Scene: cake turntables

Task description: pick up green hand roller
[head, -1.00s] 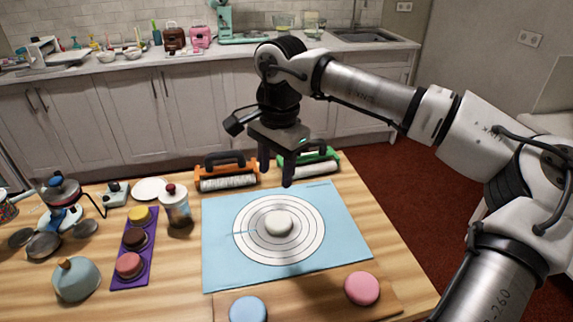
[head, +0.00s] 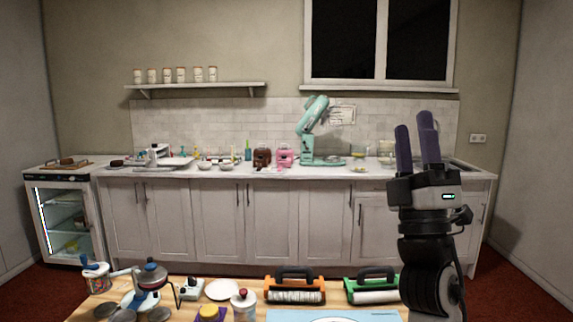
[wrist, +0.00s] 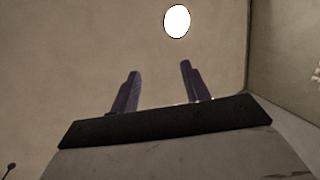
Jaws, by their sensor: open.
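The green hand roller (head: 372,287) lies at the back right of the wooden table in the head view. It has a green frame, a black handle and a white roller. My gripper (head: 417,138) points straight up to the right of it and well above it, with its two purplish fingers apart and nothing between them. My forearm stands close to the roller's right end in the picture. In the wrist view my open gripper (wrist: 158,92) shows against a bare ceiling and walls; the roller is not in that view.
An orange hand roller (head: 294,287) lies left of the green one. A white-bodied jar (head: 243,306) with a red knob and a white plate (head: 223,290) stand further left. A blue mat (head: 330,315) lies in front. A long counter (head: 300,172) runs behind the table.

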